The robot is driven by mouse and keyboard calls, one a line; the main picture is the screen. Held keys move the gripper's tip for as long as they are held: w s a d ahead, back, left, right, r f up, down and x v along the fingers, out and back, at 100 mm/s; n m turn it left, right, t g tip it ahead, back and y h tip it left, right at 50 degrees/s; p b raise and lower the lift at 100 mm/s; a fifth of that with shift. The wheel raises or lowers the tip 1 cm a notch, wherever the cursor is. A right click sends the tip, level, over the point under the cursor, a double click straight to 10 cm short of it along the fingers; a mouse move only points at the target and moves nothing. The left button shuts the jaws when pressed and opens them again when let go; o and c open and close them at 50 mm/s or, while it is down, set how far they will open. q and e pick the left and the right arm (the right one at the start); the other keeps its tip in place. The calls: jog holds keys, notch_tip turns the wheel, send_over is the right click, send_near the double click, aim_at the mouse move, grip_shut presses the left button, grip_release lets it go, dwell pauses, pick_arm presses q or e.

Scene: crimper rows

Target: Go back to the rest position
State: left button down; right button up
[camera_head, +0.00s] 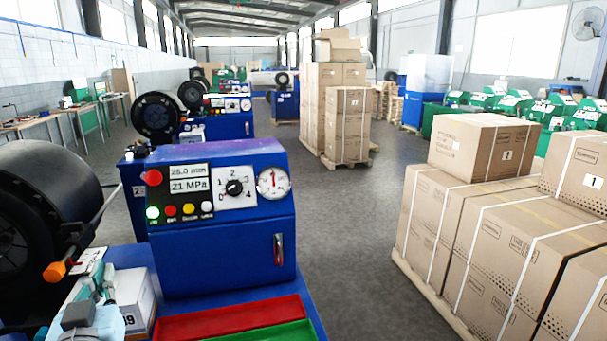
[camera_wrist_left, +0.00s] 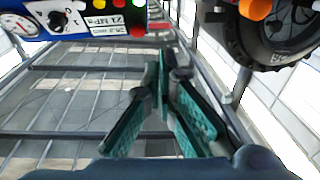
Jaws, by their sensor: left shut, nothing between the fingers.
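My left gripper (camera_head: 107,280) shows at the lower left of the head view, with teal fingers. It is in front of a white box on the blue machine's bench. In the left wrist view the teal fingers (camera_wrist_left: 163,72) are shut, with nothing between them. My right gripper is in neither view.
The blue crimper (camera_head: 220,245) has a control panel with dial, gauge and buttons. A black round crimping head (camera_head: 40,210) and an orange-tipped lever (camera_head: 56,271) are close to my left gripper. A red tray (camera_head: 230,318) and a green tray (camera_head: 270,333) lie in front. Strapped cartons (camera_head: 480,145) stand right, beyond clear floor (camera_head: 350,230).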

pick_arm(q)
jog(key=s+d+f+m+g+h, duration=0.1)
jog(key=s+d+f+g+h, duration=0.2)
jog(key=f, duration=0.6)
jog(key=s+f+m+g, duration=0.2)
jog(key=s+f+g, duration=0.15)
jog(key=f, duration=0.65)
jog(key=s+d+f+m+g+h, duration=0.15)
jog(key=s+d+f+g, duration=0.25)
jog(key=s+f, duration=0.55)
jog(key=s+d+f+m+g+h, duration=0.1)
jog(key=s+d+f+g+h, duration=0.25)
jog(key=s+f, duration=0.6)
jog(key=s+a+f+g+y, duration=0.1)
jog(key=s+f, duration=0.1)
jog(key=f, duration=0.8)
jog(key=s+a+f, duration=0.1)
jog(key=f, duration=0.9)
jog(key=s+f+g, duration=0.1)
jog(key=s+f, duration=0.8)
jog(key=s, duration=0.3)
jog(key=shift+s+a+f, duration=0.15)
jog(key=shift+s, duration=0.2)
